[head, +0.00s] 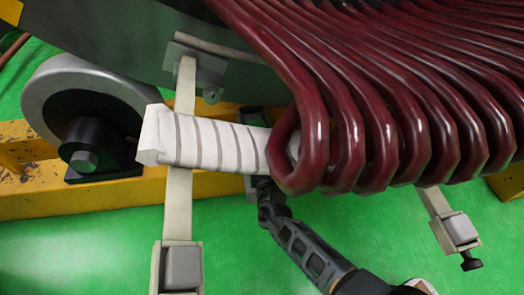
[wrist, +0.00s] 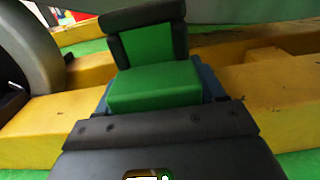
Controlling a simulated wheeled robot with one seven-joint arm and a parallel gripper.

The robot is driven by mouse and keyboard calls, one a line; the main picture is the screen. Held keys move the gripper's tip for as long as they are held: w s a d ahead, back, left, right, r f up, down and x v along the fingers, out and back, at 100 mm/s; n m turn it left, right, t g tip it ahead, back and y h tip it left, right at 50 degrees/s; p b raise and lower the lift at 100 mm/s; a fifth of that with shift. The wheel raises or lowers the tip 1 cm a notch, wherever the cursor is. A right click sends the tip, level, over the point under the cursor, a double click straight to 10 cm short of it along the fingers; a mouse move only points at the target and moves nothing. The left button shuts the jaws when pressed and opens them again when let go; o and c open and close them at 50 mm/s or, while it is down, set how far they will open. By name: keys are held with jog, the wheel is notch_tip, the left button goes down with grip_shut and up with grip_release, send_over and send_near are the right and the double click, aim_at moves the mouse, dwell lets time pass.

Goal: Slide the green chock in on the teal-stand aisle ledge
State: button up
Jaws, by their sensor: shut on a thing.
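The green chock (wrist: 155,85) is in the middle of the wrist view, a bright green block with a raised green face behind it, edged by dark pieces. My gripper (wrist: 158,98) is shut on it; dark blue parts show at both sides of the block, and the fingertips are mostly hidden. In the head view the end of my arm (head: 268,192) reaches up under the white wrapped bar and the red coils, which hide the chock. I cannot make out the teal stand or its aisle ledge in either view.
Dark red coils (head: 400,130) hang close above my arm. The white wrapped bar (head: 215,143) crosses a pale upright post (head: 180,205). A yellow beam (head: 90,200) and a grey roller (head: 85,95) stand at left. The green floor is clear in front.

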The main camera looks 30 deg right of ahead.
jog(key=shift+f, duration=0.3)
dwell(0.5)
jog(key=shift+w+d, duration=0.1)
jog(key=shift+w, duration=0.2)
